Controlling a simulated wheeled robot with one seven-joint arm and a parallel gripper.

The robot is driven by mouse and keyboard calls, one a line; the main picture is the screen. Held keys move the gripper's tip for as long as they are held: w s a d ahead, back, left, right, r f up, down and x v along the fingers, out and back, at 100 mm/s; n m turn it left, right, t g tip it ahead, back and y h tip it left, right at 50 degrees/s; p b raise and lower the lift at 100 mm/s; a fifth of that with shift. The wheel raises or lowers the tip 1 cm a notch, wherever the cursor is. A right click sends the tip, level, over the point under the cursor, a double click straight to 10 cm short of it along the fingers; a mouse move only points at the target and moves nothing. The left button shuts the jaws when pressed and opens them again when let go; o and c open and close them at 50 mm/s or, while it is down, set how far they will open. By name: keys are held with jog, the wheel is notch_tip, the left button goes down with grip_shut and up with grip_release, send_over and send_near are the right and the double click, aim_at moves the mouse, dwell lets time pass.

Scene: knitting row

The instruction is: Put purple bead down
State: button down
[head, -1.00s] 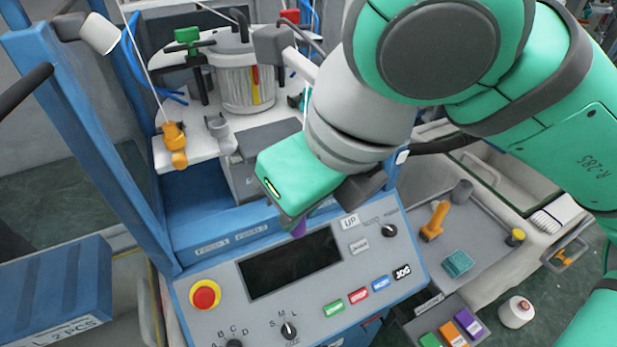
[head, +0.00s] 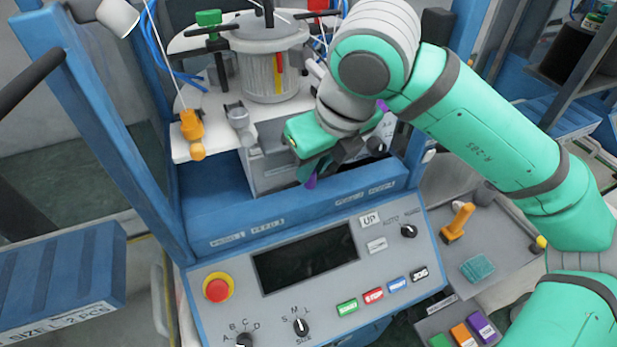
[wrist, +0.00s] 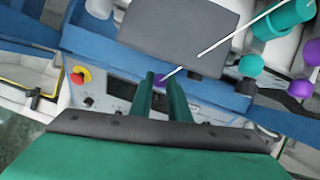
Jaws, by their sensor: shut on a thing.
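My gripper (head: 309,176) hangs over the knitting machine, in front of the grey block and above the blue front ledge. It is shut on the small purple bead (head: 311,182), which shows at the fingertips. In the wrist view the purple bead (wrist: 161,79) sits at the ends of the two green fingers, with a thin white rod or strand beside it. The fingers hide part of the bead. I cannot tell whether the bead touches anything below.
A control panel (head: 221,266) with a dark screen lies in front. At left, an orange bead (head: 197,152) hangs below an orange fitting. A teal ball (wrist: 252,66) and a purple ball (wrist: 301,89) are at the right in the wrist view. A grey side tray (head: 500,258) holds tools.

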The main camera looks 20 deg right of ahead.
aim_at(310, 180)
jog(key=shift+w+f, duration=0.65)
jog(key=shift+f, duration=0.05)
jog(key=x, duration=0.3)
jog(key=shift+s+d+f, duration=0.1)
jog(key=shift+d+f, duration=0.05)
jog(key=shift+f, duration=0.25)
jog(key=shift+a, duration=0.25)
jog(key=shift+s+d+f, duration=0.15)
jog(key=shift+d, duration=0.1)
jog(key=c, duration=1.7)
grip_release()
jog(key=shift+s+d, duration=0.1)
